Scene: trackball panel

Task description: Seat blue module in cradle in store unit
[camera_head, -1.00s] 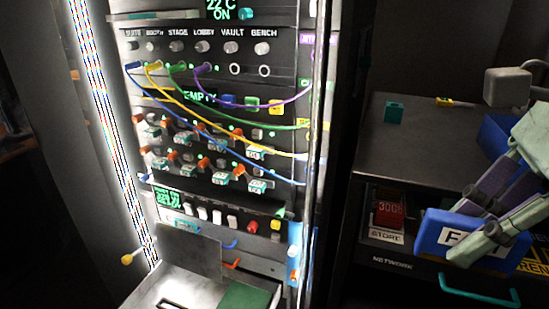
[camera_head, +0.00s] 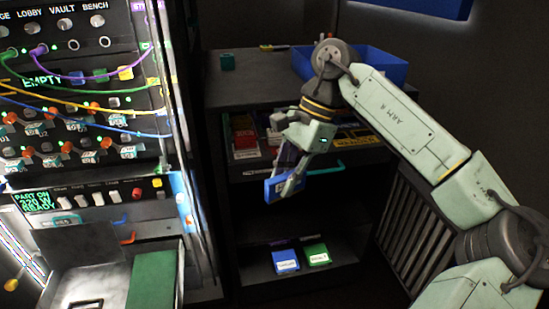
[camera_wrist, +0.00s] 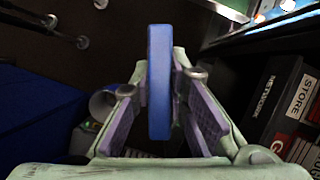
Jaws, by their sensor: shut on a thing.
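My gripper (camera_head: 292,183) is shut on the blue module (camera_head: 271,191) and holds it in the air before the dark store unit (camera_head: 262,185). In the wrist view the module (camera_wrist: 159,75) shows edge-on as an upright blue slab between the two purple-padded fingers. On the lower shelf of the unit lie a blue labelled block (camera_head: 285,261) and a green labelled block (camera_head: 316,255). I cannot make out the cradle in these frames.
An open drawer (camera_head: 247,172) with red and white items sits above the shelf.

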